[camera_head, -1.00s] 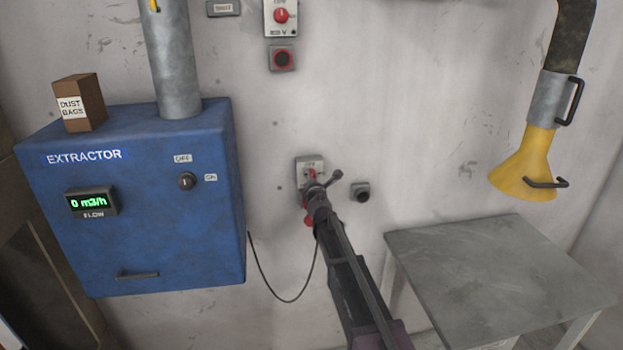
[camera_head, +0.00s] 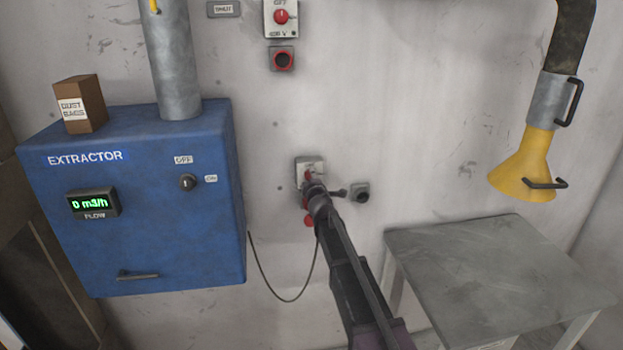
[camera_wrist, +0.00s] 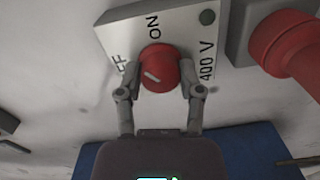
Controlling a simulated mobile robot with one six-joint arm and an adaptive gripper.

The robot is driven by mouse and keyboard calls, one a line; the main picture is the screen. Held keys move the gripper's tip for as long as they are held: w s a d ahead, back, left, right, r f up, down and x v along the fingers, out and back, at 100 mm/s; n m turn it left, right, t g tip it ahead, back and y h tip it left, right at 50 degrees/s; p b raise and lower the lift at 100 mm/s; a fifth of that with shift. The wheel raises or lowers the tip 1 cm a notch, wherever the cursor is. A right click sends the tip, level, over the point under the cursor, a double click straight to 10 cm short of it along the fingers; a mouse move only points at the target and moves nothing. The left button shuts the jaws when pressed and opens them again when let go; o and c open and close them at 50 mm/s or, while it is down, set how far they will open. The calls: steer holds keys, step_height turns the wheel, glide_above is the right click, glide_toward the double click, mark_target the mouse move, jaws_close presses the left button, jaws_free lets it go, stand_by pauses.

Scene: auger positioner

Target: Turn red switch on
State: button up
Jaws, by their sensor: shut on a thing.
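The red switch (camera_wrist: 159,68) is a round red knob with a short white mark, on a pale plate (camera_wrist: 187,25) labelled ON, OFF and 400 V. The mark shows on the knob's left part, slanting; I cannot tell exactly which label it points at. My gripper (camera_wrist: 160,92) is shut on the knob, one finger on each side. A dark green round lamp (camera_wrist: 207,17) sits in the plate's corner. In the head view my gripper (camera_head: 313,184) covers most of the lower wall plate (camera_head: 310,161), and only a little red shows.
A red plug or socket (camera_wrist: 284,48) is beside the plate. A second red switch (camera_head: 281,17) is higher on the wall. The blue extractor (camera_head: 140,220) reads 0 m3/h on the left. A grey table (camera_head: 490,265) and yellow hood (camera_head: 524,170) are on the right.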

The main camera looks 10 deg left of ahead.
steer(key=m, duration=0.3)
steer(key=shift+w+r+m, duration=0.1)
steer(key=shift+w+m, duration=0.05)
steer(key=shift+m, duration=0.15)
steer(key=shift+a+m+y, duration=0.1)
steer(key=shift+m+y, duration=0.2)
steer(key=shift+m, duration=1.4)
steer(key=o, duration=1.1)
steer(key=shift+n, duration=0.4)
